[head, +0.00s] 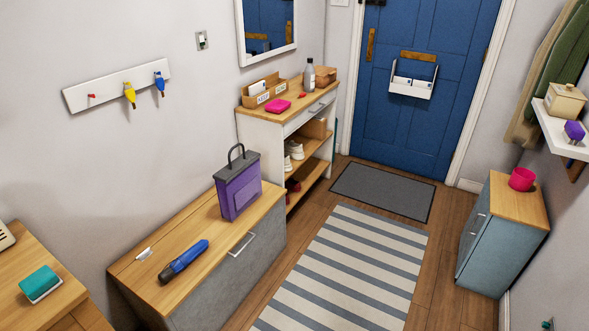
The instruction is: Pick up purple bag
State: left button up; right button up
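The purple bag (239,191) stands upright on the wooden top of a low grey cabinet (225,277). It has a dark grey upper band and a dark loop handle (236,153) standing up from its top. Nothing touches the bag from above, and its front face is in full view. Neither my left gripper nor my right gripper shows in the head view.
A blue and dark cylindrical item (183,261) and a small white item (144,254) lie on the same cabinet top. A shelf unit (262,130) stands behind the bag. A striped rug (345,270) covers open floor to the right.

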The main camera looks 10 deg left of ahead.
aim_at(238, 183)
jog(key=i+l+z, duration=0.25)
jog(key=i, duration=0.5)
jog(key=i+j+z, duration=0.1)
jog(key=i+z, duration=0.2)
jog(key=i, duration=0.4)
jog(key=i+u, duration=0.75)
jog(key=u, duration=0.15)
jog(key=i+l+u, duration=0.3)
jog(key=u, duration=0.2)
jog(key=i+l+u, duration=0.3)
jog(key=u, duration=0.15)
